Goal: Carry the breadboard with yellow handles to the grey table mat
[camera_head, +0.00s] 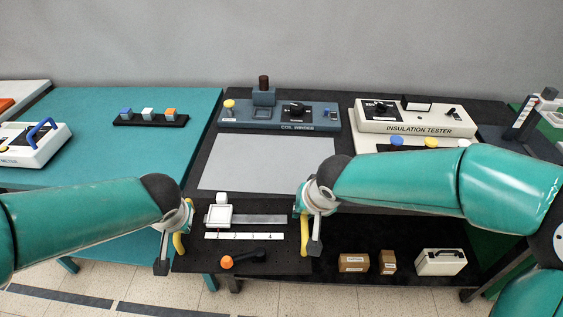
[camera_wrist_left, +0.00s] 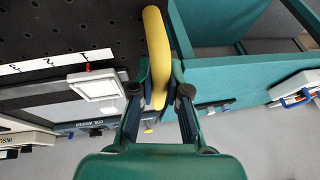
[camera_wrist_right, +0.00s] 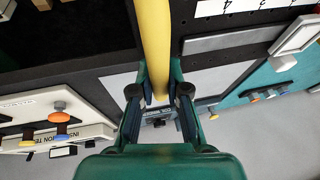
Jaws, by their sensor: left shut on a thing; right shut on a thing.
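The dark perforated breadboard (camera_head: 204,260) hangs level between my two arms, in front of the grey table mat (camera_head: 268,160). It carries a white square block, a grey rail, a white numbered strip and a black lever with an orange knob (camera_head: 227,262). My left gripper (camera_head: 178,240) is shut on the left yellow handle (camera_wrist_left: 158,55). My right gripper (camera_head: 313,232) is shut on the right yellow handle (camera_wrist_right: 154,45). The mat is a flat light grey sheet on the black table, bare, and the breadboard's far edge lies near its front edge in the head view.
A coil winder (camera_head: 280,116) stands behind the mat and an insulation tester (camera_head: 415,118) to its right. A teal table (camera_head: 90,140) at left holds a black strip with coloured blocks (camera_head: 150,120). Boxes (camera_head: 354,262) sit on a lower shelf.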

